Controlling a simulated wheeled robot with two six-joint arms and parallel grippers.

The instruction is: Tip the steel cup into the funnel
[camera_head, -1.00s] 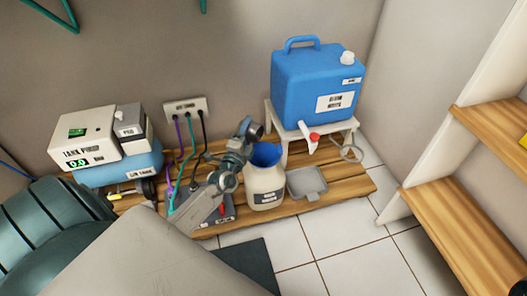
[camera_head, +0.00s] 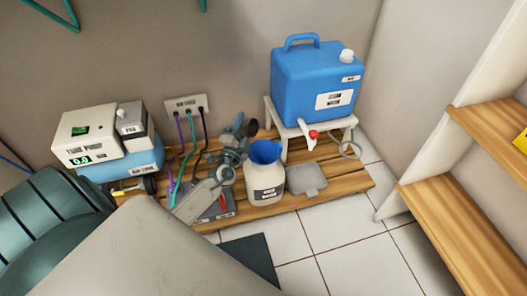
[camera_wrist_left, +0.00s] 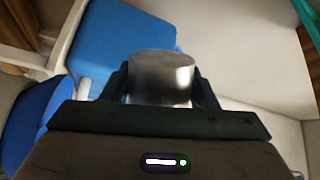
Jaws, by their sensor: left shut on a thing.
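The steel cup (camera_wrist_left: 162,75) shows shiny between the fingers of my left gripper (camera_wrist_left: 164,92) in the wrist view. In the head view my left gripper (camera_head: 243,130) is shut on it, just left of and above the blue funnel (camera_head: 266,151); the cup is small and dark there. The funnel sits in the mouth of a white labelled jug (camera_head: 264,183) on the wooden slats, and its blue rim (camera_wrist_left: 38,115) shows at the left in the wrist view. The cup's contents and exact tilt cannot be told. My right gripper is not in view.
A large blue canister (camera_head: 317,85) with a red-tipped tap stands on a white stool (camera_head: 352,122) behind right. A grey tray (camera_head: 306,178) lies right of the jug. A power outlet with cables (camera_head: 186,105) and a pump unit (camera_head: 90,137) are at the left.

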